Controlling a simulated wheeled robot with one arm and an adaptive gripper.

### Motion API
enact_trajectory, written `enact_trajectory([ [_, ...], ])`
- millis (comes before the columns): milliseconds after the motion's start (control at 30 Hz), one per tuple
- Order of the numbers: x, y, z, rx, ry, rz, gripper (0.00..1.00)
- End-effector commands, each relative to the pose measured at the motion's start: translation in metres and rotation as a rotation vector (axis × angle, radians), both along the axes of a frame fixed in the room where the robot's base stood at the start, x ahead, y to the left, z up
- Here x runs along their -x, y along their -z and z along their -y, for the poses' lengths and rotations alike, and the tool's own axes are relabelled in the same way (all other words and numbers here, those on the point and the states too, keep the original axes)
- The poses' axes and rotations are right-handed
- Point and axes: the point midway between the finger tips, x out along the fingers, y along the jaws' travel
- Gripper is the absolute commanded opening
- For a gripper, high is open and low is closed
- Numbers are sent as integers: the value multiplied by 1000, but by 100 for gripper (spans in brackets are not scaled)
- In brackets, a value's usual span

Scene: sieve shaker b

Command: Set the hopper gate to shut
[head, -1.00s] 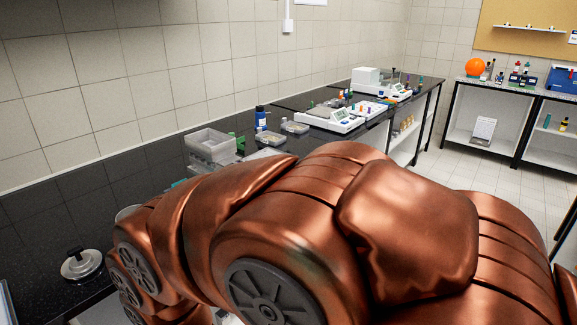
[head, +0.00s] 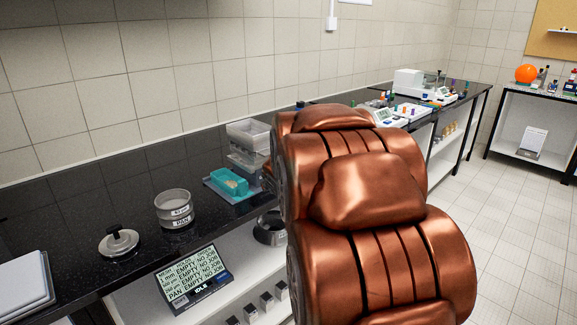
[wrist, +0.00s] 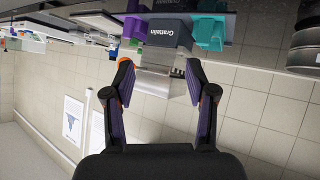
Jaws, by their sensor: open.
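I cannot make out the hopper gate for certain in either view. In the wrist view, which looks upside down, my gripper (wrist: 159,78) is open, its two fingers apart with nothing held between them. Beyond the fingertips is a dark box (wrist: 167,32) with white lettering, with a pale, shiny metal-like part (wrist: 155,75) against it that shows between the fingers. I cannot tell whether this belongs to the hopper. In the head view my arm covers part of the bench and my gripper is hidden.
A status display reading IDLE (head: 194,279) stands at the front edge. Teal (wrist: 209,33) and purple (wrist: 168,5) items flank the dark box.

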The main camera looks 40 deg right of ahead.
Motion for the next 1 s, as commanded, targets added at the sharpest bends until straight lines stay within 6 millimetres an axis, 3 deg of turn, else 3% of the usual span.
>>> enact_trajectory([
  [33,-8,2,21,18,-5,48,56],
  [100,-20,-5,43,44,-33,124,56],
  [233,-36,-12,75,71,-102,251,56],
  [400,-41,-12,106,71,-217,399,56],
  [633,-25,-1,121,6,-386,559,56],
  [867,-6,5,121,-54,-485,639,56],
  [1000,-7,4,119,-65,-505,653,56],
])
